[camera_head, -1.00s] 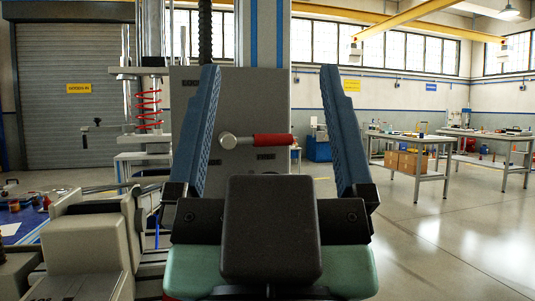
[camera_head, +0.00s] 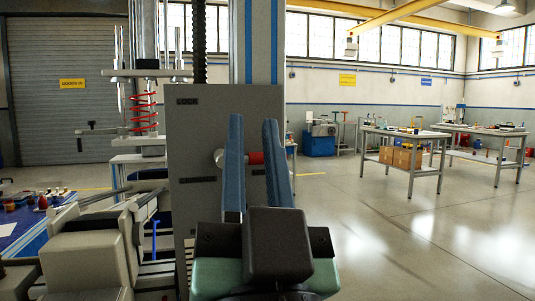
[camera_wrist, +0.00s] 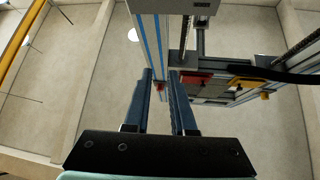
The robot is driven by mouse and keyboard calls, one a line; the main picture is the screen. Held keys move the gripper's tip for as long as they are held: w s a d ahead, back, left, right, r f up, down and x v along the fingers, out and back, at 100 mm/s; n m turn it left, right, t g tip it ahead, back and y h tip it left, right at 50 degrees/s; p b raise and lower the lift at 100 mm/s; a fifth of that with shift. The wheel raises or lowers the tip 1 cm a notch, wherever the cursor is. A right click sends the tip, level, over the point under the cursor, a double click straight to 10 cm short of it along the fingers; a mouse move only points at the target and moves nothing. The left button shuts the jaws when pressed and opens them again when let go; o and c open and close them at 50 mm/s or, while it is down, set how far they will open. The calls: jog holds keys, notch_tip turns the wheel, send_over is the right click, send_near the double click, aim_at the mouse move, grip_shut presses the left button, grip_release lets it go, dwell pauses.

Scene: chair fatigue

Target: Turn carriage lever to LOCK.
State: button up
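The carriage lever has a round silver hub (camera_head: 219,157) on a grey panel (camera_head: 205,130) and a red grip (camera_head: 256,158). The lever lies level, pointing right. A LOCK label (camera_head: 187,101) is at the panel's upper left. My gripper (camera_head: 254,122) has two blue ribbed fingers in front of the panel, drawn fairly close with a gap between. The red grip shows in this gap, and the right finger hides its right end. In the wrist view a small red patch (camera_wrist: 160,87) shows between the fingertips. Contact with the lever cannot be told.
A red coil spring (camera_head: 143,108) on a stand is left of the panel. A blue-topped table (camera_head: 40,235) with small parts is at the lower left. Workbenches (camera_head: 405,135) stand at the right, with open floor (camera_head: 430,230) in front.

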jog(key=w+m+g+y+p, duration=0.1)
jog(key=w+p, duration=0.1)
jog(key=w+f+m+g+y+p, duration=0.1)
jog(key=w+m+p, duration=0.1)
jog(key=p, duration=0.1)
jog(key=w+m+g+y+p, duration=0.1)
jog(key=w+p, duration=0.1)
jog(key=p, duration=0.1)
jog(key=shift+w+a+f+m+g, duration=0.1)
jog(key=shift+a+f+m+g, duration=0.2)
jog(key=shift+a, duration=0.05)
grip_shut()
jog(key=s+d+f+m+g+p, duration=0.2)
jog(key=f+m+p, duration=0.3)
jog(key=m+p, duration=0.8)
jog(key=s+d+f+m+g+p, duration=0.2)
jog(key=d+f+m+p, duration=0.1)
jog(key=m+p, duration=1.1)
jog(key=shift+s+d+f, duration=0.3)
jog(key=shift+d+f, duration=0.05)
jog(key=shift+f, duration=0.5)
